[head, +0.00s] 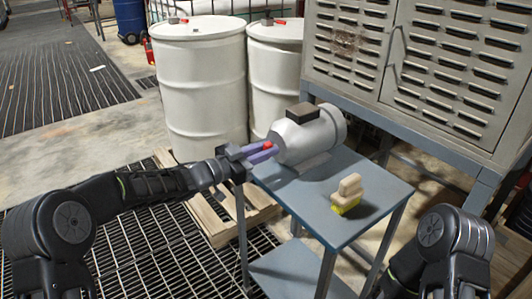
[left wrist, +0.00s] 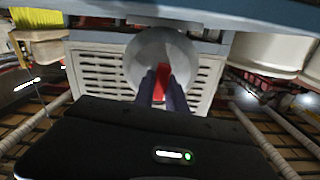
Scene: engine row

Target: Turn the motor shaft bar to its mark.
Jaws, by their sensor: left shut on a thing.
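The grey motor (head: 308,135) with a dark box on top lies on a small blue-grey table (head: 290,188). The red shaft bar (head: 267,146) is at the motor's left end. My left gripper (head: 262,153) reaches it from the left and is shut on the bar. In the left wrist view, the red bar (left wrist: 162,82) stands between the two dark fingers (left wrist: 162,92), in front of the round motor face (left wrist: 150,50). The fingers hide part of the bar, and I cannot make out the mark. My right arm is at the lower right; its gripper is out of view.
A brush with a beige handle and yellow bristles (head: 347,194) stands on the table right of the motor. White drums (head: 203,85) stand on a pallet (head: 213,222) behind. A louvred grey cabinet (head: 425,60) is at the back right.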

